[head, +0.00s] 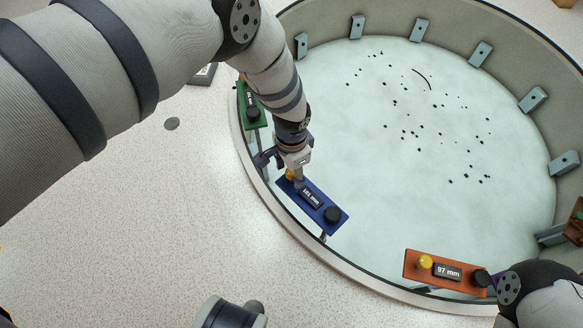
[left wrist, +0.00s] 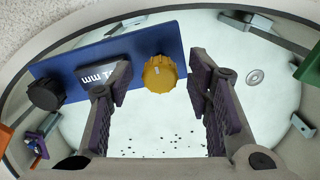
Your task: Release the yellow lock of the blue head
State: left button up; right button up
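The blue head (head: 325,219) sits on the near left rim of the round tank, with a display and a black knob (head: 332,214). Its yellow lock (head: 290,174) is at the upper left end, partly hidden by my left gripper (head: 296,178). In the left wrist view, the yellow lock (left wrist: 160,74) is a ribbed round knob on the blue plate (left wrist: 60,68). My left gripper (left wrist: 163,85) is open, with its fingers on either side of the lock and a visible gap to each side. I cannot make out my right gripper.
A green head (head: 250,104) stands on the rim behind the blue one. An orange head (head: 447,272) with a yellow lock is on the near right rim, by a dark joint of my arm. Grey blocks line the tank wall (head: 390,15). Dark specks lie on the tank floor.

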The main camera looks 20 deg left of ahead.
pick_arm(q)
jog(key=shift+r, duration=0.1)
notch_tip(320, 180, up, 12)
dwell(0.5)
